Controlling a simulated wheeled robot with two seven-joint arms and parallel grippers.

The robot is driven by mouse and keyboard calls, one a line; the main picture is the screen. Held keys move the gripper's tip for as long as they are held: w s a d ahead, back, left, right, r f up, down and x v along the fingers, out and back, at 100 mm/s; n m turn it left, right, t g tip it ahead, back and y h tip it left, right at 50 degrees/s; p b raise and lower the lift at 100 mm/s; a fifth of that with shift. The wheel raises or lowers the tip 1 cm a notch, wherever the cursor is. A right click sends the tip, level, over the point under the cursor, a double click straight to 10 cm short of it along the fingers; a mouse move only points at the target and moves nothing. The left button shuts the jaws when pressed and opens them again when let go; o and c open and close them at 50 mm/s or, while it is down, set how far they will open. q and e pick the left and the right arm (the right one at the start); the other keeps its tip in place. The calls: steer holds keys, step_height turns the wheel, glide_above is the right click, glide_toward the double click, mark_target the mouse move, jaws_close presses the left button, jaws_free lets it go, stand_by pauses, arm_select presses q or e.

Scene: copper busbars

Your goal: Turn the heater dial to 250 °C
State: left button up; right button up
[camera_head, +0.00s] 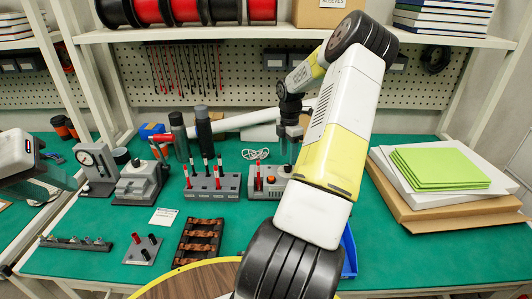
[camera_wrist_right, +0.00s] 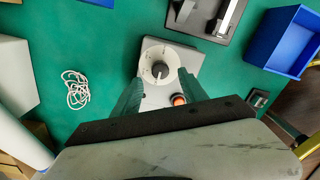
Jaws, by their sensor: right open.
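The heater (camera_wrist_right: 152,101) is a light grey box on the green mat in the right wrist view. Its round dial (camera_wrist_right: 159,70) has a pale ring and a small knob with a dark pointer; the scale marks are too small to read. An orange button (camera_wrist_right: 178,100) sits beside it. My right gripper (camera_wrist_right: 160,78) is open and empty, its fingers on either side of the dial. In the head view the heater (camera_head: 262,193) stands beneath my right gripper (camera_head: 290,150), partly hidden by my arm. My left gripper (camera_head: 62,178) is at the left edge, away from the heater; its jaw opening is unclear.
A grey rack with red-handled tools (camera_head: 213,187) stands left of the heater. A white cable (camera_wrist_right: 76,90) lies nearby. A blue bin (camera_head: 349,256) is partly behind my right arm. Copper busbars (camera_head: 199,240) lie in front. Green sheets (camera_head: 438,167) are stacked on the right.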

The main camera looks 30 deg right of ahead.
mark_target(288, 165)
steer(key=shift+s+f, duration=0.1)
steer(key=shift+f, duration=2)
jaws_close()
